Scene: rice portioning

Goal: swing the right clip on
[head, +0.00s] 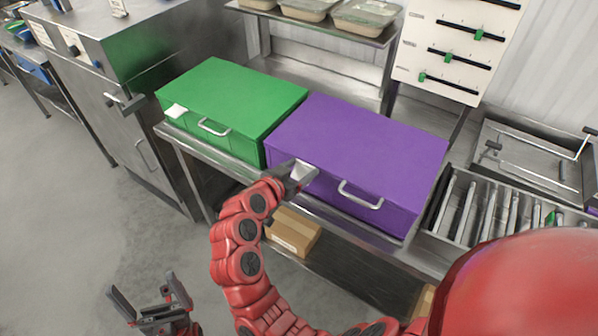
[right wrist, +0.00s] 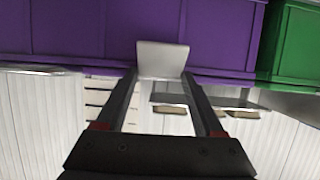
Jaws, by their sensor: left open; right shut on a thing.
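The purple box (head: 360,145) stands on the steel bench, lid down, with a metal handle (head: 360,196) on its front. A pale metal clip (head: 304,172) is at the left part of its front edge. My right gripper (head: 295,178) is at this clip, shut on it. In the right wrist view the clip (right wrist: 162,58) is a grey plate between the two fingertips (right wrist: 160,76), against the purple front. My left gripper (head: 150,302) is open and empty, low over the floor.
Food trays (head: 365,15) are on the shelf behind. A cardboard box (head: 293,231) sits on the lower shelf. A steel cabinet (head: 110,100) is at the left. The floor at the lower left is clear.

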